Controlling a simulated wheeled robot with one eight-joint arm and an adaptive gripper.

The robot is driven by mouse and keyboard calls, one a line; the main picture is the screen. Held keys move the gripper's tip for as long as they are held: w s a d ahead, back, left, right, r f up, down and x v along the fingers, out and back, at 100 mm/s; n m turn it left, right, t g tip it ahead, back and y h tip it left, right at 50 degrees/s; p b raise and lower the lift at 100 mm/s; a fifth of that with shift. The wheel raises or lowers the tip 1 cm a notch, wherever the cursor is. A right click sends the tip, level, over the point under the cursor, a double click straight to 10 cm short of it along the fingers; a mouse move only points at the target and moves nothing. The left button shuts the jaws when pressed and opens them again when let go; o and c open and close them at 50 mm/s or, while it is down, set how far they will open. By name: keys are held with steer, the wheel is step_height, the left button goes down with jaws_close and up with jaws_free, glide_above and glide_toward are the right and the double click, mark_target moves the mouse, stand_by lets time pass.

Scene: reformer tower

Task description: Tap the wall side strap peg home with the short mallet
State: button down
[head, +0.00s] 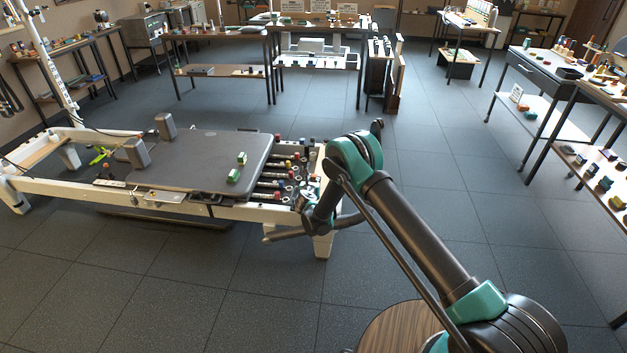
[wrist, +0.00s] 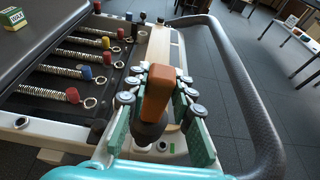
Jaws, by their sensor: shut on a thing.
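In the wrist view my gripper (wrist: 160,108) has its two teal, bolted fingers on either side of an orange-brown block with a dark round part under it. I take this to be the short mallet (wrist: 158,92). It is held over the white end rail of the reformer (wrist: 185,60). In the head view my gripper (head: 308,198) is at the reformer's right end, and the mallet cannot be made out there. Small dark round fittings show on the rail near the gripper, one a ring (wrist: 163,146). I cannot tell which is the wall side strap peg; the mallet and fingers hide part of the rail.
Springs with coloured ends (wrist: 75,95) lie left of the gripper. A dark curved bar (wrist: 245,85) loops round on the right.

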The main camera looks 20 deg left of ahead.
steer(key=shift+r, duration=2.55)
steer(key=shift+d, duration=0.1)
steer(key=w+d+r+m+h, duration=0.1)
steer(key=w+d+r, duration=0.1)
steer(key=d+r, duration=0.5)
steer(key=w+d+r+m+h, duration=0.1)
steer(key=w+d+r, duration=0.15)
steer(key=d, duration=0.95)
steer(key=w+d+r+m+h, duration=0.1)
steer(key=w+d+r, duration=0.1)
steer(key=d+r, duration=0.55)
steer(key=s+d+r+m+h, duration=0.1)
steer(key=s+d+r, duration=0.2)
steer(key=d, duration=0.7)
steer(key=s+d+r+m+h, duration=0.1)
steer(key=s+d, duration=0.4)
steer(key=d, duration=0.6)
steer(key=s+d+r+m+h, duration=0.1)
steer(key=s+d+r, duration=0.3)
steer(key=d, duration=0.7)
step_height(320, 180, up, 2)
steer(key=shift+s+r+h, duration=0.1)
steer(key=shift+s+h, duration=0.25)
steer(key=shift+h, duration=0.35)
